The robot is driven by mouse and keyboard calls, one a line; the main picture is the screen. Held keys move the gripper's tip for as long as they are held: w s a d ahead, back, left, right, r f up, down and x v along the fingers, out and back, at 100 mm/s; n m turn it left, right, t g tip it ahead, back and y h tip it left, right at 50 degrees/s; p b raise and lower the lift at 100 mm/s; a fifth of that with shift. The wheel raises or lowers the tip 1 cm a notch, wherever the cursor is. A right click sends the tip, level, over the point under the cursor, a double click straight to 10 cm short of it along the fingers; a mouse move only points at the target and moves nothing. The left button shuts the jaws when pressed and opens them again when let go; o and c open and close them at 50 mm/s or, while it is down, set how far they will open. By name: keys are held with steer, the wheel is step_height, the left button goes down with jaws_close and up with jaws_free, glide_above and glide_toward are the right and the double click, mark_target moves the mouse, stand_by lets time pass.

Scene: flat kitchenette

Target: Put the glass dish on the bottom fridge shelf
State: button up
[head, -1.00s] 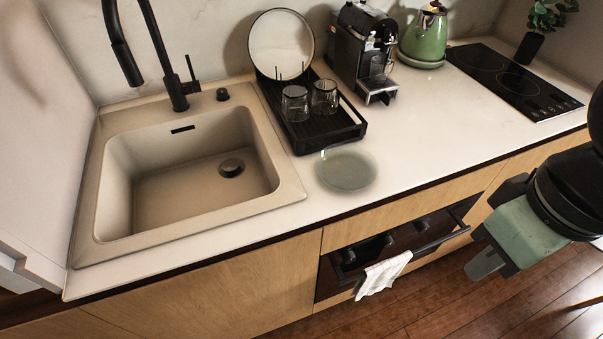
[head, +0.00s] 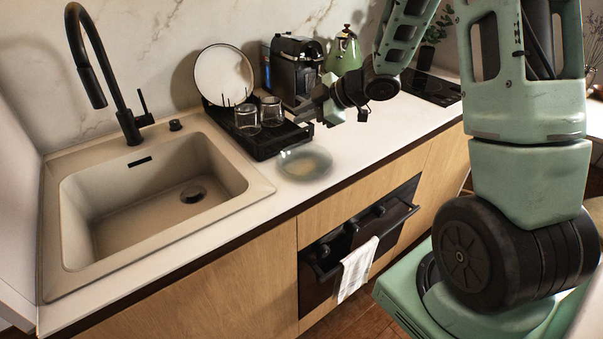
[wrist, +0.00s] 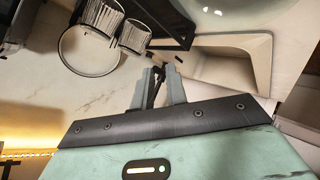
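The glass dish (head: 305,163) is a shallow, see-through round dish on the white counter, in front of the drying rack and right of the sink, in the head view. My gripper (head: 318,108) is above the counter beside the rack, behind and a little above the dish, apart from it. In the wrist view my two grey fingers (wrist: 159,80) stand with a gap between them and hold nothing that I can see.
The black drying rack (head: 262,138) holds two glasses and a white plate (head: 223,74) close to my gripper. A coffee machine (head: 292,72) and green kettle (head: 343,54) stand behind. The sink (head: 150,195) is left. A towel (head: 356,268) hangs below the counter.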

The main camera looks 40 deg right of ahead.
steer(key=s+d+f+n+y+b, duration=0.1)
steer(key=s+d+f+n+y, duration=0.15)
steer(key=s+d+f, duration=0.4)
steer(key=g+y+b, duration=0.1)
steer(key=g+y, duration=0.1)
steer(key=y, duration=0.2)
glide_toward(317, 174)
steer(key=shift+n, duration=0.35)
steer(key=p+x, duration=0.1)
steer(key=x, duration=0.3)
steer(key=p+x, duration=0.2)
steer(key=x, duration=0.3)
steer(key=shift+r, duration=0.25)
steer(key=shift+w+a+f, duration=0.25)
steer(key=shift+w+a, duration=0.05)
steer(key=shift+a, duration=0.15)
jaws_close()
step_height(317, 174, up, 10)
